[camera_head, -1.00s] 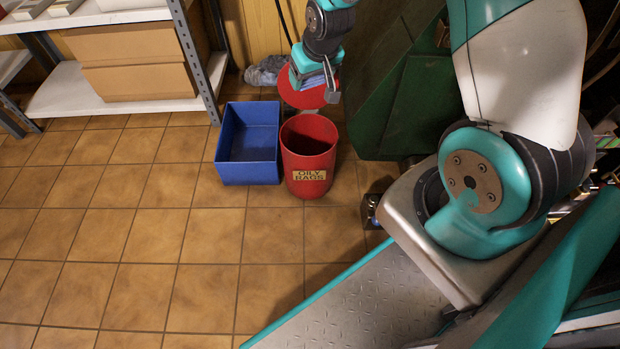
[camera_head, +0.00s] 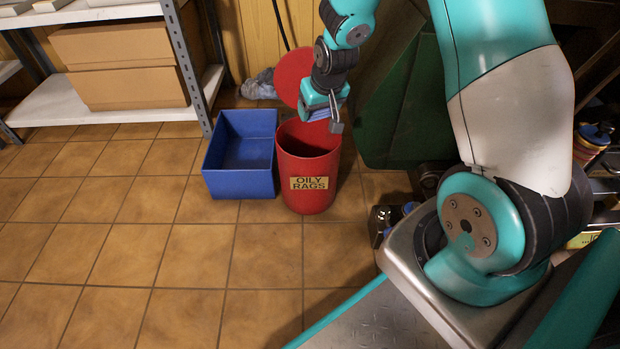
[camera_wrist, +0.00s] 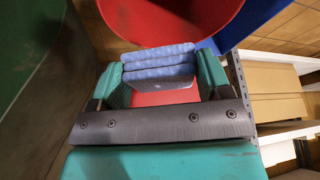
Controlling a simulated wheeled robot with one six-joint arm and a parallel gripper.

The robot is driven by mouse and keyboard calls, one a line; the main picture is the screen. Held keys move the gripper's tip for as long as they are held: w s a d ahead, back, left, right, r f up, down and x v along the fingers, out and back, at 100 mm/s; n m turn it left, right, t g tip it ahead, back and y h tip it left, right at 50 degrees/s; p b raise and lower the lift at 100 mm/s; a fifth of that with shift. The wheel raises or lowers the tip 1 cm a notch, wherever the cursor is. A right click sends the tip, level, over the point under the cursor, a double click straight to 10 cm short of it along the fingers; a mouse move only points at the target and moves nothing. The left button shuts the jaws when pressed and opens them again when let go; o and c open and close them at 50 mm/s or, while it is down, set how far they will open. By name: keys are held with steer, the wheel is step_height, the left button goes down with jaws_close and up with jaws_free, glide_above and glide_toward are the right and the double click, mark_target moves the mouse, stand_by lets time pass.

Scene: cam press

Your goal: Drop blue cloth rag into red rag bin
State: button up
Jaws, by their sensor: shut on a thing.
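The red rag bin (camera_head: 309,188) stands on the tiled floor with a yellow "OILY RAGS" label and its round top open. Its round red lid (camera_head: 293,77) stands raised behind the opening. My gripper (camera_head: 326,113) is above the right part of the bin's opening, pointing down. In the wrist view my gripper (camera_wrist: 160,75) is shut on the folded blue cloth rag (camera_wrist: 158,58), which lies in layers between the two fingers. Red surfaces show beyond and below the rag there. In the head view the rag is mostly hidden by my gripper.
An open blue box (camera_head: 240,180) stands beside the bin on its left. A shelf (camera_head: 105,104) with cardboard boxes is at the far left. A grey crumpled cloth (camera_head: 259,84) lies behind the blue box. A dark green machine body (camera_head: 400,125) is right of the bin. Floor in front is clear.

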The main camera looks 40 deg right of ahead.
step_height(320, 180, down, 2)
steer(key=shift+b, duration=0.6)
steer(key=shift+r, duration=0.1)
steer(key=o, duration=0.9)
steer(key=shift+r, duration=0.1)
steer(key=p+v, duration=1)
steer(key=v, duration=0.7)
steer(key=shift+s+r, duration=0.1)
